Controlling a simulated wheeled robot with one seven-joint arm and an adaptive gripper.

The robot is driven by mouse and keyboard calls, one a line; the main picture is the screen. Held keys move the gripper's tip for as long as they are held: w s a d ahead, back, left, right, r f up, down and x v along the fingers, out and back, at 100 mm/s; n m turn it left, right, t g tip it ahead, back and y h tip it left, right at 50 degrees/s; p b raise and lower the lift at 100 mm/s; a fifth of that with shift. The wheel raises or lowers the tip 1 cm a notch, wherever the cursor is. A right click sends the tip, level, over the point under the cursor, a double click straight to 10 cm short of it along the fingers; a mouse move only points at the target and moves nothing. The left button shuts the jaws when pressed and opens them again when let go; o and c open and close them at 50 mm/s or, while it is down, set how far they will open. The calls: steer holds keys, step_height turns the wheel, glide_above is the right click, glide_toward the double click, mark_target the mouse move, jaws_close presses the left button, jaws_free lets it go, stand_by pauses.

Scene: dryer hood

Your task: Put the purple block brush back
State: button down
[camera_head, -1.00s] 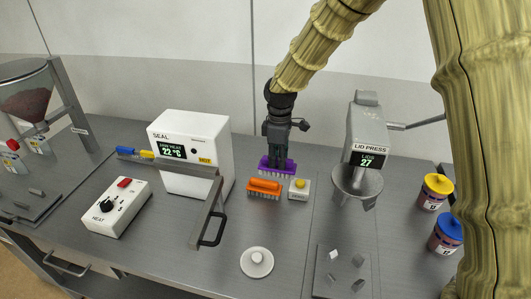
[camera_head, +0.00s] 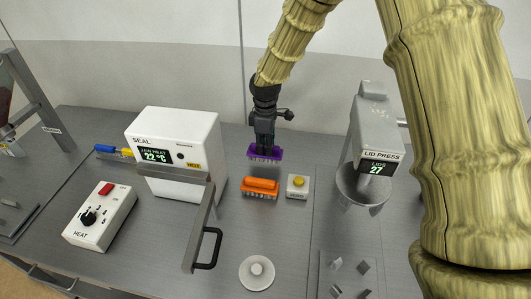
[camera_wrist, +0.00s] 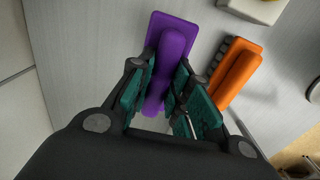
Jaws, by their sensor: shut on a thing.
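The purple block brush (camera_head: 265,153) is in my gripper (camera_head: 264,147), bristles down. In the head view it appears behind the orange brush, between the SEAL box and the lid press. In the wrist view the purple brush (camera_wrist: 168,62) lies between the two green finger pads of my gripper (camera_wrist: 158,95), which are shut on its raised handle. The bristle tips are small in the head view, and I cannot tell whether they touch the bench.
An orange block brush (camera_head: 260,187) and a small box with a yellow button (camera_head: 298,186) stand in front. The white SEAL box (camera_head: 178,155) is left, the lid press (camera_head: 374,145) right. A round white lid (camera_head: 257,272) lies nearer.

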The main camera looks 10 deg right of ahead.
steer(key=shift+s+d+f, duration=0.1)
steer(key=shift+s+f, duration=0.2)
step_height(320, 180, down, 3)
steer(key=shift+w+f+p, duration=0.1)
steer(key=shift+f+p, duration=0.05)
steer(key=shift+p, duration=0.6)
steer(key=c, duration=1.3)
jaws_free()
step_height(320, 180, up, 12)
steer(key=b, duration=0.4)
